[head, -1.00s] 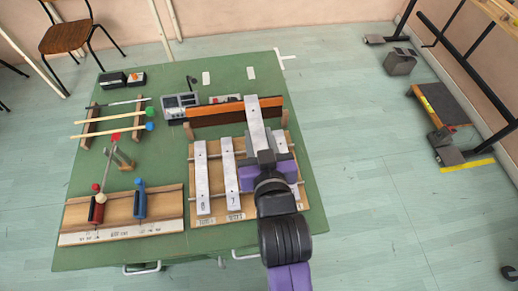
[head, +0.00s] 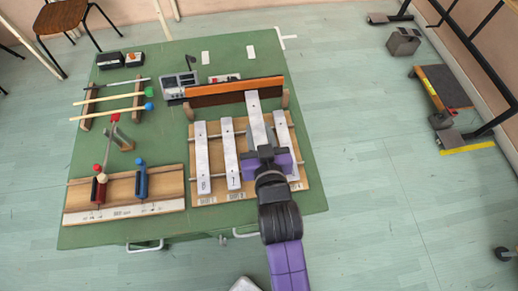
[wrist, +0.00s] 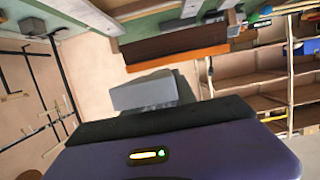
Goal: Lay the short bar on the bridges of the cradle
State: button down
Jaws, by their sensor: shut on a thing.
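My gripper (head: 266,150) is shut on a pale grey bar (head: 256,115), the short bar, over the right half of the cradle. The bar points away from me, and its far end overlaps the brown board in the head view. Its end also shows in the wrist view (wrist: 145,92). The cradle (head: 210,199) is a wooden base with thin cross rails as bridges. Two numbered pale bars (head: 202,160) (head: 230,155) lie across it on the left. Another pale bar (head: 282,128) is at the right, partly hidden by my gripper. Contact between held bar and bridges cannot be told.
A brown upright board (head: 220,92) stands just behind the cradle; it also shows in the wrist view (wrist: 175,43). To the left are a wooden tray (head: 160,181) with red and blue-topped parts, and mallets (head: 105,115) on a rack.

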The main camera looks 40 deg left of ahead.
notch_tip(320, 180, down, 11)
jog(key=shift+f, duration=0.1)
dwell(0.4)
jog(key=shift+f+b, duration=0.1)
jog(key=shift+b, duration=0.2)
jog(key=c, duration=1)
grip_release()
jog(key=shift+s+d+p, duration=0.1)
jog(key=shift+d+p, duration=0.2)
jog(key=shift+r+v, duration=0.15)
jog(key=shift+v, duration=1.65)
jog(key=shift+r+v, duration=0.1)
jog(key=shift+v, duration=1.65)
